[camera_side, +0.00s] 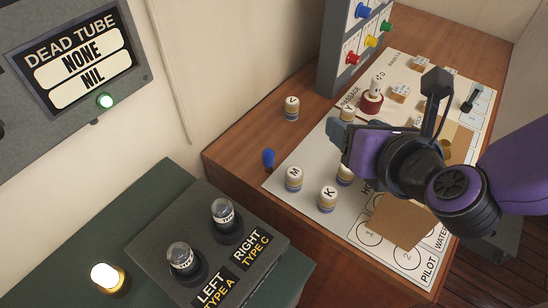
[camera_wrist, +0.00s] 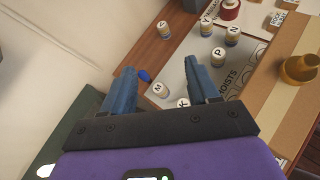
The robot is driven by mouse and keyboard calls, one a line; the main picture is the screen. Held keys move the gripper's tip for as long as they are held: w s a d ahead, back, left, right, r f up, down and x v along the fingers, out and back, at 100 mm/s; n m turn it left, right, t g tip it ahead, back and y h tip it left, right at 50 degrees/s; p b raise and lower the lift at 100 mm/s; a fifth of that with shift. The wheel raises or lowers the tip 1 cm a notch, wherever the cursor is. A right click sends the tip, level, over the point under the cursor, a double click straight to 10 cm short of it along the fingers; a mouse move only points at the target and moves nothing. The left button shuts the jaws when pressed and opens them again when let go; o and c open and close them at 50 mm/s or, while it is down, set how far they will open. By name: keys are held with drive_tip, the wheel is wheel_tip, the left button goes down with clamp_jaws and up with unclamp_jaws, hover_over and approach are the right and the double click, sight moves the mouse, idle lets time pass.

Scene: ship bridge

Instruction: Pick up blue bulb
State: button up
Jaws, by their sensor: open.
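A small blue bulb (camera_side: 268,158) stands on the wooden desk, just off the left edge of the white chart. It also shows in the wrist view (camera_wrist: 145,76), partly hidden beside my left finger. My gripper (camera_side: 345,130) is above the chart, to the right of the bulb and apart from it. In the wrist view my gripper (camera_wrist: 159,75) has its two blue-grey fingers spread with nothing held between them. The bulb appears between the fingers there, nearer the left one, and lies beyond the fingertips.
Lettered cylinders M (camera_side: 294,179), K (camera_side: 327,199) and V (camera_side: 292,108) stand near the bulb. A grey panel (camera_side: 337,50) with coloured knobs, one blue, stands behind. A dark box with two clear tubes (camera_side: 222,213) is in front left. A wall display reads DEAD TUBE NONE NIL (camera_side: 80,60).

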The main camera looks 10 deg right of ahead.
drive_tip(key=s+a+n+t+y, duration=0.1)
drive_tip(key=s+a+n+y, duration=0.2)
drive_tip(key=a, duration=0.4)
drive_tip(key=n, duration=0.1)
approach(270, 156)
drive_tip(key=shift+h, duration=0.3)
drive_tip(key=x, duration=0.4)
drive_tip(key=shift+w+a+r, duration=0.1)
drive_tip(key=shift+w+a, duration=0.1)
drive_tip(key=shift+w, duration=0.2)
drive_tip(key=shift+f+x, duration=0.1)
drive_tip(key=shift+x, duration=1.2)
drive_tip(key=shift+f+x, duration=0.15)
drive_tip(key=shift+x, duration=1.15)
drive_tip(key=shift+s, duration=0.15)
drive_tip(key=c, duration=1.1)
